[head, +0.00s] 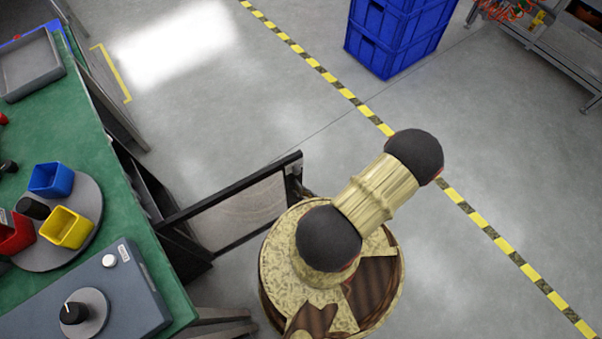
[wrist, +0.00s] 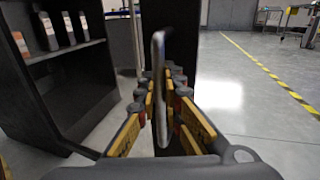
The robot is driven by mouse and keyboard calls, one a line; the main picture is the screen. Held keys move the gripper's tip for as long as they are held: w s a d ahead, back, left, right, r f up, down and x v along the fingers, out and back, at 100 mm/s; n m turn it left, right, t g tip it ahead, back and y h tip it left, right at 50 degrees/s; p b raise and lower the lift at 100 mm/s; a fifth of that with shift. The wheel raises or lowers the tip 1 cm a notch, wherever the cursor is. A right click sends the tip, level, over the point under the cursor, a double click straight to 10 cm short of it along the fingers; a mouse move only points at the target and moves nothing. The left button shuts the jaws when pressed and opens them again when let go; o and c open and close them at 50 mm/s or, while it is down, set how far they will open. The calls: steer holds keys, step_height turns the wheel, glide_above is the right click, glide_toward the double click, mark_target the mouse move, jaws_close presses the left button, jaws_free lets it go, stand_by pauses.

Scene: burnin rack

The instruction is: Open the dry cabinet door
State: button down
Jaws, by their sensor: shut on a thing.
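The dry cabinet door (head: 232,203) has a dark frame and a clear pane. In the head view it stands swung out from the cabinet (head: 180,250) under the green bench. In the wrist view the door (wrist: 183,45) is seen nearly edge-on, and the open cabinet (wrist: 62,90) shows at the left with bottles on a shelf. My gripper (wrist: 160,82) is shut on the grey upright door handle (wrist: 158,60), with a yellow and black finger on each side. My arm hides most of the gripper in the head view.
The green bench (head: 95,150) at the left holds a turntable with red, blue and yellow bins (head: 66,228) and a grey device (head: 110,295). Blue crates (head: 395,38) stand at the back. The grey floor beyond the door is clear, crossed by a yellow-black line (head: 330,77).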

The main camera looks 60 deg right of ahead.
steer(key=shift+d, duration=0.15)
steer(key=c, duration=1.9)
jaws_free()
steer(key=shift+s, duration=0.1)
